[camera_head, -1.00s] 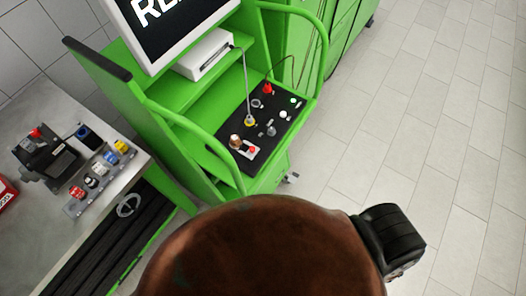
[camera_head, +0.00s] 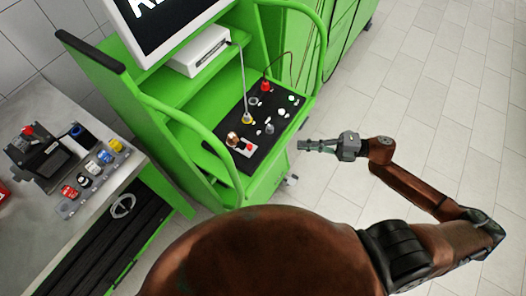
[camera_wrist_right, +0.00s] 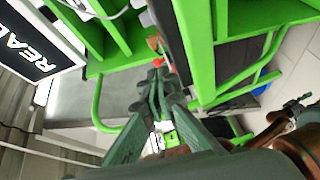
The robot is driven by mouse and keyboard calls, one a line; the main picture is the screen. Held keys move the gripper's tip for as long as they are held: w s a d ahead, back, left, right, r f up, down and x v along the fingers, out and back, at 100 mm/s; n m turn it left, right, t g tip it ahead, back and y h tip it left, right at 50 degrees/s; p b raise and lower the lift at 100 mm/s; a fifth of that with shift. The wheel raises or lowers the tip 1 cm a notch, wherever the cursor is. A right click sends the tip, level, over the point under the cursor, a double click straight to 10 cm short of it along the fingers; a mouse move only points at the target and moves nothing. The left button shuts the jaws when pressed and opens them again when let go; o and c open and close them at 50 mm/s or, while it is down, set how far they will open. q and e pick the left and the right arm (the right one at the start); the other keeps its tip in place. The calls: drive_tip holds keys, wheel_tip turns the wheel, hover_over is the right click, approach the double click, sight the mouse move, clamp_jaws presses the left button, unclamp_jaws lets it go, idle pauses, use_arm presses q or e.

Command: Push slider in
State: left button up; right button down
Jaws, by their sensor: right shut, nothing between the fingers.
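The black control panel (camera_head: 262,163) sits on the green cart and carries several small knobs and buttons. A white plate with a red knob (camera_head: 249,147) is at its front left, next to a copper-coloured round knob (camera_head: 233,138). I cannot tell for sure which part is the slider. My right gripper (camera_head: 302,145) is shut and empty, to the right of the panel and apart from it, pointing left. In the right wrist view its grey fingers (camera_wrist_right: 158,88) are together, with a red part (camera_wrist_right: 153,43) beyond the tips.
A grey workbench (camera_head: 128,165) with several coloured parts is at the left. A screen (camera_head: 160,22) is above. The tiled floor (camera_head: 440,110) at right is clear.

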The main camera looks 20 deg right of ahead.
sight(262, 155)
drive_tip(key=s+a+n+g, duration=0.1)
drive_tip(key=s+a+r, duration=0.1)
drive_tip(key=s+a+r+n+g+y, duration=0.1)
drive_tip(key=shift+s+r+n+g, duration=0.25)
drive_tip(key=shift+s+n+g, duration=0.05)
drive_tip(key=shift+s, duration=0.1)
drive_tip(key=x, duration=0.4)
drive_tip(key=w+x, duration=0.1)
drive_tip(key=x, duration=0.3)
drive_tip(key=w+x, duration=0.1)
drive_tip(key=x, duration=0.3)
drive_tip(key=shift+w+d+f+p, duration=0.1)
drive_tip(key=shift+w+d+p, duration=0.1)
drive_tip(key=shift+d+p, duration=0.1)
drive_tip(key=shift+w+a, duration=0.25)
drive_tip(key=shift+w, duration=0.15)
drive_tip(key=shift+f, duration=0.1)
drive_tip(key=shift+w, duration=0.1)
